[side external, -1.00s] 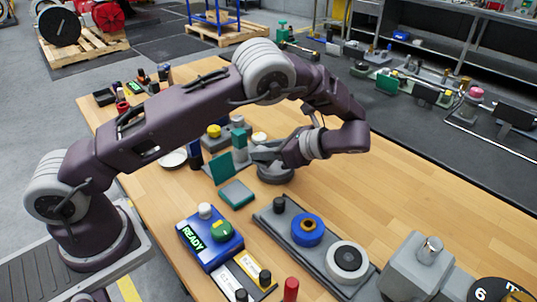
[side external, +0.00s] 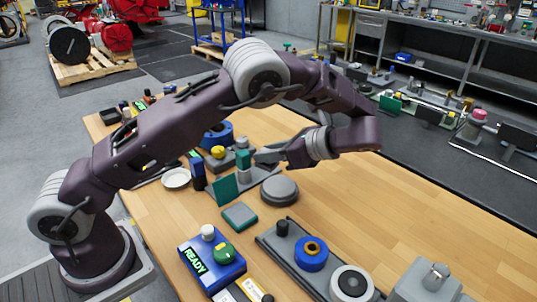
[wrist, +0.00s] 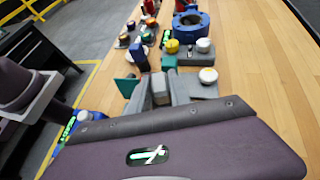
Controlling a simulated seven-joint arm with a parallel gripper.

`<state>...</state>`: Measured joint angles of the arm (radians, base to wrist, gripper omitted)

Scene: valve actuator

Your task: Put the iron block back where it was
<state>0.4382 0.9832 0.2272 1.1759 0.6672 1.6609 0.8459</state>
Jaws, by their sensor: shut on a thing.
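My gripper (side external: 262,156) is above the wooden table near the teal upright block (side external: 243,160). In the wrist view, the fingers (wrist: 160,96) are shut on a small grey block (wrist: 160,86), which appears to be the iron block. In the side view, the held block is too small and covered to make out clearly. A round grey disc (side external: 280,190) lies on the table below and to the right of the fingers. The block's former spot cannot be told from these frames.
A blue ring-shaped body (wrist: 191,27) and a yellow knob (wrist: 172,46) lie beyond. A blue READY box (side external: 211,262) is nearer.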

